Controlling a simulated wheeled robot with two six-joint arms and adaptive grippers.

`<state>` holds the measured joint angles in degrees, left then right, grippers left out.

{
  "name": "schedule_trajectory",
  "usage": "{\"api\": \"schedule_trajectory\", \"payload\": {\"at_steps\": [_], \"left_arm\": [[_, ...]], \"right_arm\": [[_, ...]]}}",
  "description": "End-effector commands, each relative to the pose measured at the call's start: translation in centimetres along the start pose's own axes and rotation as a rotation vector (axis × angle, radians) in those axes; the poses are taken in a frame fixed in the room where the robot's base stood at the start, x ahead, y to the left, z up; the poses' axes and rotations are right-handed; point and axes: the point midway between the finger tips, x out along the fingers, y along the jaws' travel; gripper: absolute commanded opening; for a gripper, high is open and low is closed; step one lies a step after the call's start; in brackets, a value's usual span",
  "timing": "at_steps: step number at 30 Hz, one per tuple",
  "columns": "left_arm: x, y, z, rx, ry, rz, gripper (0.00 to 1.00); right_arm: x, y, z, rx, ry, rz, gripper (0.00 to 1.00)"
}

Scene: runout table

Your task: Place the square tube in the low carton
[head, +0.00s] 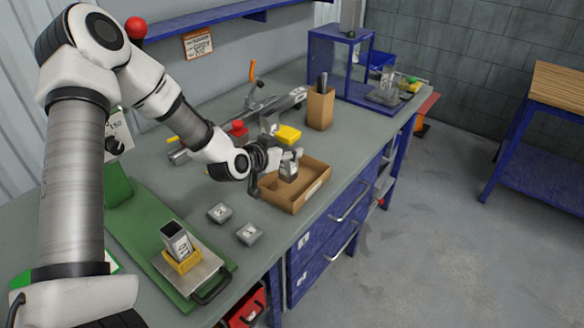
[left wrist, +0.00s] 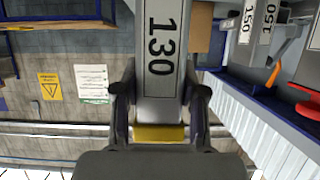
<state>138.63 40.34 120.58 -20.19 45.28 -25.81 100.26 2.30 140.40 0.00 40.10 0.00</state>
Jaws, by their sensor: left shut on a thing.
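The low carton (head: 284,202) is a shallow, open brown box near the front edge of the table in the head view. My left gripper (head: 279,168) is at the carton, its fingers over the carton's left and back part. It is shut on a grey square tube (head: 289,171), whose lower end shows over the carton's inside; I cannot tell whether it touches the floor. In the left wrist view the tube (left wrist: 161,45) carries the number 130 and lies between both fingers (left wrist: 160,100), with a yellow band beneath. My right gripper is not in view.
Another square tube (head: 175,238) stands in a yellow holder on a plate at the front left. Two small grey blocks (head: 220,212) lie left of the carton. A tall brown box (head: 320,108) and a yellow-topped item (head: 288,134) stand behind it.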

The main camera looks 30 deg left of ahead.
Motion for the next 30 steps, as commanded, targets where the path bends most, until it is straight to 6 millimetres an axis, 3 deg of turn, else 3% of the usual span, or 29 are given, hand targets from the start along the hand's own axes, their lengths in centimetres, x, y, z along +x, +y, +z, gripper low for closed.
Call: {"api": "schedule_trajectory", "payload": {"at_steps": [8,20,21,22,30], "left_arm": [[1.8,0.0,4.2,0.001,-0.001,-0.001,0.00],[2.1,0.0,4.9,0.000,0.002,-0.001,0.00],[2.0,0.0,4.8,0.000,0.001,-0.001,0.55],[2.0,0.0,4.8,0.000,0.002,-0.001,0.66],[2.0,0.0,4.8,0.000,0.002,-0.001,0.66]], "right_arm": [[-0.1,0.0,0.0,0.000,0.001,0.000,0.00],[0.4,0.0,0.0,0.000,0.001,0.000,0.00],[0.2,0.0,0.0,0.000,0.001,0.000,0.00],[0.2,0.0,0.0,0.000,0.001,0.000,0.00],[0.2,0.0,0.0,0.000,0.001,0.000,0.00]]}}
